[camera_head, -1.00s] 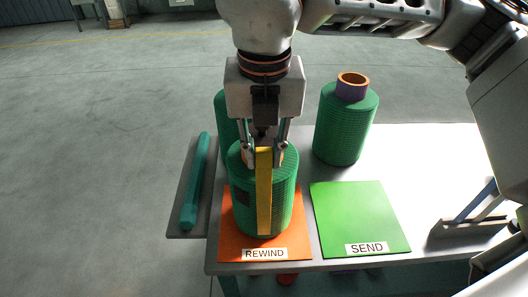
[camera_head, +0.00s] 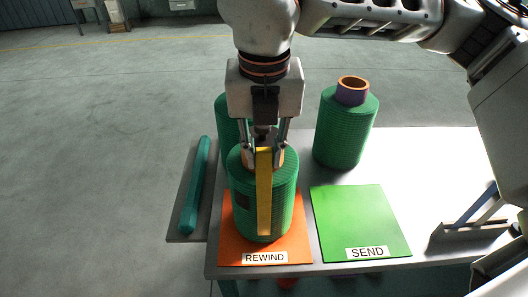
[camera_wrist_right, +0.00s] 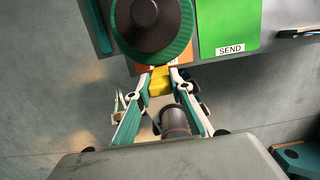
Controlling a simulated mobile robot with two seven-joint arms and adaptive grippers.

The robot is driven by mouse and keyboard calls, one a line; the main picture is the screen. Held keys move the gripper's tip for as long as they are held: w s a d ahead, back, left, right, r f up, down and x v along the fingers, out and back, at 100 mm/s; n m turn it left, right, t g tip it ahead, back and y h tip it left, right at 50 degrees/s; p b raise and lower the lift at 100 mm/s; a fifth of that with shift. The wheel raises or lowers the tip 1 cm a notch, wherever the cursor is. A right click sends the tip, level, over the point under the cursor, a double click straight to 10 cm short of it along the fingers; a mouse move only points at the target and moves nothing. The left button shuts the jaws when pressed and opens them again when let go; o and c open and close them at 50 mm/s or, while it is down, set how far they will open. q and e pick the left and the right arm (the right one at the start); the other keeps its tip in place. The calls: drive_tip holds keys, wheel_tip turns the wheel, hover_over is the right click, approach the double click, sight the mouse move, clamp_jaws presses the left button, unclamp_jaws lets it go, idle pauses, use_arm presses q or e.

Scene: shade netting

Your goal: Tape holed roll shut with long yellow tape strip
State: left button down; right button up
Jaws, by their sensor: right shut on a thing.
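A green netting roll (camera_head: 284,205) stands upright on the orange REWIND mat (camera_head: 302,245). A dark patch, which looks like the hole, shows on its front left side. The long yellow tape strip (camera_head: 264,195) hangs straight down in front of the roll, right of that patch. I cannot tell whether it touches the netting. My right gripper (camera_head: 264,160) is shut on the strip's upper end, at the roll's top. The right wrist view shows the yellow strip (camera_wrist_right: 160,82) between the fingertips, beside the roll's round end (camera_wrist_right: 178,45). My left gripper is not in view.
A green SEND mat (camera_head: 358,220) lies bare to the right. A second green roll (camera_head: 342,130) with a purple and orange core stands behind it. Another roll (camera_head: 226,115) is partly hidden behind my gripper. A thin teal roll (camera_head: 197,185) lies on a grey side shelf.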

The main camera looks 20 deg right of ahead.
drive_tip(key=o, duration=1)
drive_tip(key=shift+w, duration=0.1)
drive_tip(key=r, duration=0.4)
drive_tip(key=s+r, duration=0.1)
drive_tip(key=r, duration=0.7)
drive_tip(key=shift+s+a, duration=0.2)
drive_tip(key=shift+s, duration=0.1)
